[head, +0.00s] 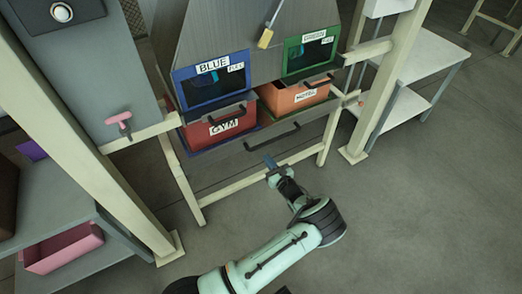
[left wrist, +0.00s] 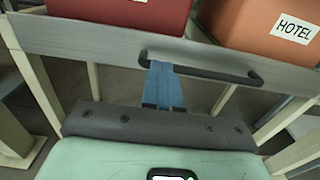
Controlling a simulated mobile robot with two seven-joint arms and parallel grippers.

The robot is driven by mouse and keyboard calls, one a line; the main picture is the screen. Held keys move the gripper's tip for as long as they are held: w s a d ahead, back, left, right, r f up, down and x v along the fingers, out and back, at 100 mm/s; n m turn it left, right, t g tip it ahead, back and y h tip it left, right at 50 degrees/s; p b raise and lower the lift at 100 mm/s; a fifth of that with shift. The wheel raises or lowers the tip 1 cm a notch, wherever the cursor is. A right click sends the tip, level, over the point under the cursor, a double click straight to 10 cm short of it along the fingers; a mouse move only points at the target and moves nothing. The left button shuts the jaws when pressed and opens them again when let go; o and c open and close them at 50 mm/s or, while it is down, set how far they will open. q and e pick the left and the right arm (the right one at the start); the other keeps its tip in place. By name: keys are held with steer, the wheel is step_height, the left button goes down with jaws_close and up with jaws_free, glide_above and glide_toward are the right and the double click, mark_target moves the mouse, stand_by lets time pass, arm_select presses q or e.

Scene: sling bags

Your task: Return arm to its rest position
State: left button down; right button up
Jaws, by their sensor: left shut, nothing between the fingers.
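My left gripper (head: 270,162) is at the end of my pale green arm, in the middle of the head view. It is shut and empty, below the dark handle (head: 284,134) of the grey tray or drawer front. In the left wrist view its blue fingers (left wrist: 163,85) are together, overlapping the left part of the handle (left wrist: 205,70). I cannot tell whether they touch it. My right gripper is not in view.
Above the handle stand a red GYM bin (head: 205,133) and an orange HOTEL bin (head: 285,98). BLUE (head: 215,88) and green (head: 310,55) framed openings are above them. Cream frame legs (head: 182,182) stand close by. Open floor (head: 420,220) lies to the right.

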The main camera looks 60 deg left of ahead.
arm_select(q)
steer(key=shift+s+d+f, duration=0.1)
steer(key=shift+d, duration=0.6)
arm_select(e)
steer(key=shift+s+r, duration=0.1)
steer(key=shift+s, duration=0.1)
